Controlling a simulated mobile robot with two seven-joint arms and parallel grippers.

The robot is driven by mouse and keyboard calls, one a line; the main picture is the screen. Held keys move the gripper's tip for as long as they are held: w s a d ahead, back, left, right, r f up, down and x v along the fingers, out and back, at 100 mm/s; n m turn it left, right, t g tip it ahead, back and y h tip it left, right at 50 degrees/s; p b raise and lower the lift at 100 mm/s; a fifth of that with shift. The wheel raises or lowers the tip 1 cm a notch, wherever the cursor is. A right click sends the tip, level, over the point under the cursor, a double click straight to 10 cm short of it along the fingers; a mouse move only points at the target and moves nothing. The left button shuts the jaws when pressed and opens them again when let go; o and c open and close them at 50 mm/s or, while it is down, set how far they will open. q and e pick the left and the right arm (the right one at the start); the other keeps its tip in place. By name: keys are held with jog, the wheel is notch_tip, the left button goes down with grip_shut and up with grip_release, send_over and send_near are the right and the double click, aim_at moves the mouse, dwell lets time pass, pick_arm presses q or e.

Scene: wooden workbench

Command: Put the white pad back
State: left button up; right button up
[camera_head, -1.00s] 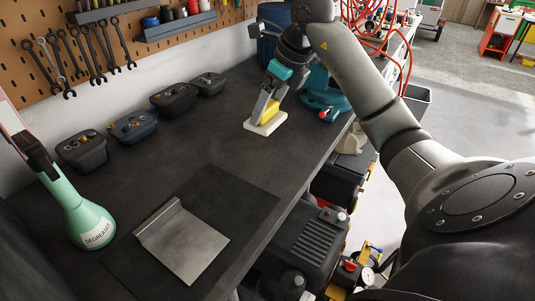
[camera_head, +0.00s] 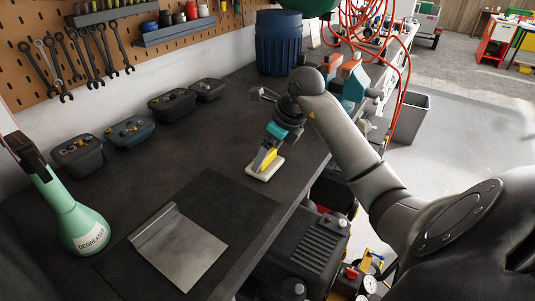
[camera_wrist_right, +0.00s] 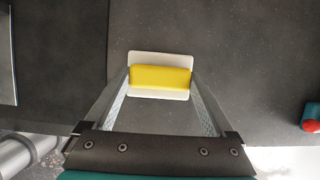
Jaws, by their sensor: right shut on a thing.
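The white pad (camera_head: 264,171) is a flat pale plate with a yellow grip block (camera_head: 268,158) on top. My right gripper (camera_head: 267,160) is shut on the yellow block, and the pad hangs below or rests at the bench surface; I cannot tell if it touches. In the right wrist view the pad (camera_wrist_right: 160,58) shows under the yellow block (camera_wrist_right: 160,77), with a finger at each end. My left gripper is not in view.
A metal plate with a raised edge (camera_head: 185,253) lies on the mat. A green degreaser bottle (camera_head: 75,222) stands at left. Several small bins (camera_head: 130,131) line the wall. A blue barrel (camera_head: 279,45) stands at the far end. Bench between bins and mat is clear.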

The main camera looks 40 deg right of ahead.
jog(key=shift+f, duration=0.2)
jog(key=o, duration=1)
jog(key=shift+r, duration=0.15)
jog(key=shift+r, duration=0.3)
jog(key=p+v, duration=0.1)
jog(key=v, duration=1)
jog(key=shift+r, duration=0.25)
jog(key=shift+s+d, duration=0.1)
jog(key=shift+s, duration=0.05)
